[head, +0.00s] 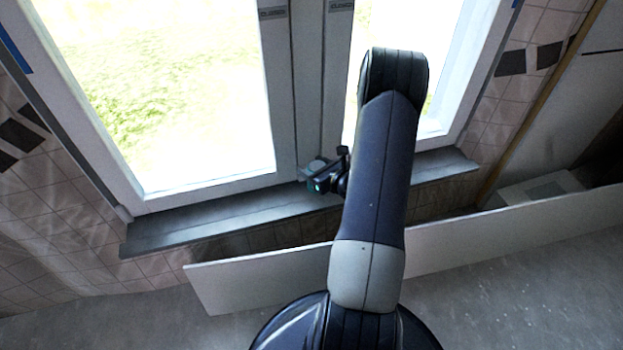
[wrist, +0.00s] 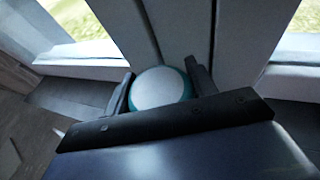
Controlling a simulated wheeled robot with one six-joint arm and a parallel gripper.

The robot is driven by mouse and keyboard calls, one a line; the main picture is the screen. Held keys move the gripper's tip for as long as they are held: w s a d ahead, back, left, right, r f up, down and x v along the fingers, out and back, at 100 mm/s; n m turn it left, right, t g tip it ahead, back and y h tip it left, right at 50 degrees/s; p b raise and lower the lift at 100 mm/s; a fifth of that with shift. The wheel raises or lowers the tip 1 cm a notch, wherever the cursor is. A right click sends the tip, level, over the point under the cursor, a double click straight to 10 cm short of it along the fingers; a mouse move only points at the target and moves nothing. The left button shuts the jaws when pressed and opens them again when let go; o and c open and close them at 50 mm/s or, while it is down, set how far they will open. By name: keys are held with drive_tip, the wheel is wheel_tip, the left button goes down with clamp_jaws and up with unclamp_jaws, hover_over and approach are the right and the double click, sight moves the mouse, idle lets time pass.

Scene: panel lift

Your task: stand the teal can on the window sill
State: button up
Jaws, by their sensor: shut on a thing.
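The teal can (wrist: 159,88) shows in the wrist view with its pale round top up and a thin teal rim, between the two fingers of my gripper (wrist: 163,92). My gripper is shut on it. In the head view my gripper (head: 325,180) is at the window sill (head: 220,222), near the middle post of the window, and the can is mostly hidden there by the gripper and arm. The sill also shows in the wrist view (wrist: 75,92), left of the gripper. I cannot tell whether the can's base touches the sill.
The window frame (head: 283,90) rises right behind the gripper. A long white panel (head: 260,275) stands on edge in front of the wall below the sill. The sill is bare to the left and right. A pale box (head: 535,190) is at the right.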

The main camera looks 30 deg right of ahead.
drive_tip(key=f, duration=0.1)
drive_tip(key=w, duration=0.1)
drive_tip(key=f+b, duration=0.1)
drive_tip(key=shift+w+d+f, duration=0.25)
drive_tip(key=shift+w+f, duration=0.1)
wheel_tip(320, 180, down, 4)
drive_tip(key=shift+f+b, duration=0.2)
drive_tip(key=shift+b, duration=0.8)
drive_tip(key=shift+w+d, duration=0.1)
drive_tip(key=shift+w, duration=0.1)
drive_tip(key=shift+f, duration=0.2)
drive_tip(key=o, duration=1.1)
drive_tip(key=shift+r, duration=0.1)
drive_tip(key=shift+r, duration=0.15)
